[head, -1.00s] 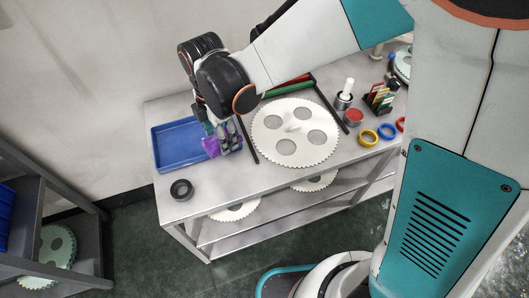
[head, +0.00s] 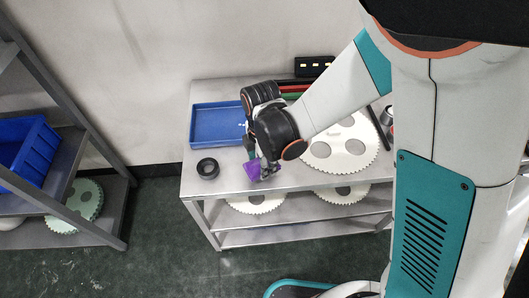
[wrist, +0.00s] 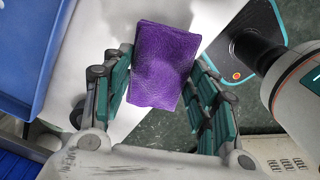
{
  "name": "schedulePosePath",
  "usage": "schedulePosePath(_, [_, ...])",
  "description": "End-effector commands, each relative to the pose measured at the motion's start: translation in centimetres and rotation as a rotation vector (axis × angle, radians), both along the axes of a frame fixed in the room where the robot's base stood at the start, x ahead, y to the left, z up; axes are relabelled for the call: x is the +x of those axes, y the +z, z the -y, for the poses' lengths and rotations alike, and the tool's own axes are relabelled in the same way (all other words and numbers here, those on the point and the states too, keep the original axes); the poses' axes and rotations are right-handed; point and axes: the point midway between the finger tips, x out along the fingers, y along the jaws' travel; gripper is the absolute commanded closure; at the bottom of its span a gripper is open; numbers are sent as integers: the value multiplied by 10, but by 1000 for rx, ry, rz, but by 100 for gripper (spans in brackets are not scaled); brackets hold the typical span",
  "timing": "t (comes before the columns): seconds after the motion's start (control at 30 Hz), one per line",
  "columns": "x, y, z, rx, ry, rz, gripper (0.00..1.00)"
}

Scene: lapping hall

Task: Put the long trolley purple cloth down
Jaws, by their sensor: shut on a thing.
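A purple cloth (head: 251,170), a small folded pad, is held in my gripper (head: 263,172) near the front edge of the grey metal trolley's top (head: 228,184). In the wrist view the cloth (wrist: 163,65) sits between the two finger sets of my gripper (wrist: 160,84), which are shut on it. There the cloth overlaps the pale top's edge, with dark floor beyond. I cannot tell whether its underside touches the top. My wrist hides part of the cloth in the head view.
A blue tray (head: 217,142) lies at the top's back left, a black ring (head: 208,168) in front of it. A large toothed disc (head: 350,160) lies to the right. More discs lie on the shelf below. A rack with a blue bin (head: 30,150) stands at left.

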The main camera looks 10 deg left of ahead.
Motion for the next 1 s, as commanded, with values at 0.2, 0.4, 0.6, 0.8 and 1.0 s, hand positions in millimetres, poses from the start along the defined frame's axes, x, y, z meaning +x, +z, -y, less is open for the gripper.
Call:
schedulePosePath(0.2, [0, -14, 0, 0, 0, 0, 72])
schedulePosePath(0.4, [0, -44, 0, 0, 0, 0, 72])
schedulePosePath(0.6, [0, -49, 0, 0, 0, 0, 72])
schedulePosePath(0.8, [0, -51, 0, 0, 0, 0, 72])
schedulePosePath(1.0, [0, -51, 0, 0, 0, 0, 26])
